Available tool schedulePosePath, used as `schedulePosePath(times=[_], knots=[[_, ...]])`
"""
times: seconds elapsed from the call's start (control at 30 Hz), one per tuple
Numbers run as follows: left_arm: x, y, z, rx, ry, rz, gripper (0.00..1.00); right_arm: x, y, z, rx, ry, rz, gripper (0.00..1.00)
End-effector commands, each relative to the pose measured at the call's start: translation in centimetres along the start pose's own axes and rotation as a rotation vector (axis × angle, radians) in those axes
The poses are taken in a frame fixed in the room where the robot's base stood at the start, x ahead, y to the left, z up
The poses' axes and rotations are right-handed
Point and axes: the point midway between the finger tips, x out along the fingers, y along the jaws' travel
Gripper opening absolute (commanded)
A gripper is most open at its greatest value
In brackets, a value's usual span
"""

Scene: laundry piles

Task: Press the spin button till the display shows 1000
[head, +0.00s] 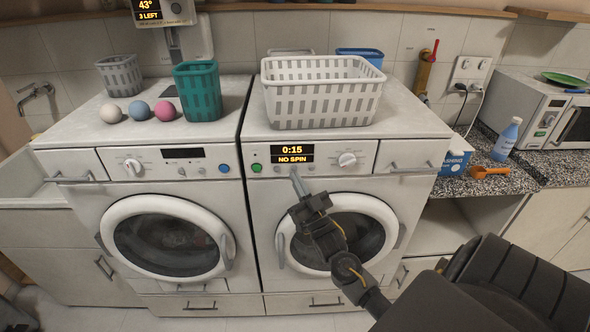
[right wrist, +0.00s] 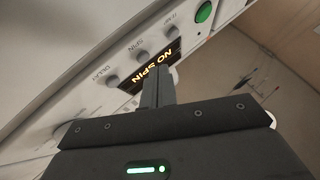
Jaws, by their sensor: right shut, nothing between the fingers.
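The right washing machine has a lit display (head: 292,153) reading 0:15 above NO SPIN. In the right wrist view the same display (right wrist: 148,78) reads NO SPIN, partly hidden by my fingers. Beside it is a row of small grey buttons; the spin button (right wrist: 142,56) is the middle one, with its SPIN label legible. My right gripper (head: 293,172) is shut and empty, its tips just below the display. In the right wrist view its tips (right wrist: 159,70) overlap the display, close to the spin button; I cannot tell whether they touch the panel. My left gripper is not in view.
A green button (head: 256,167) and a white knob (head: 347,160) flank the display. A white basket (head: 322,92) stands on this machine. The left washer (head: 168,160) has a teal basket (head: 197,90) and several balls on top. A detergent box (head: 454,157) stands at right.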

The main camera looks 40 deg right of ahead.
Motion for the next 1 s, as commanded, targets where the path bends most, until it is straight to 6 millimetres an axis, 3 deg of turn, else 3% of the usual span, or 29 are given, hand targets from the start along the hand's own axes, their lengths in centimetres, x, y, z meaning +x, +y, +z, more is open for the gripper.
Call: schedulePosePath(times=[1.0], knots=[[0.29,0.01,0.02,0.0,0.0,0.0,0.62,0.71,0.45,0.5,0.0,0.0,0.0,0.0]])
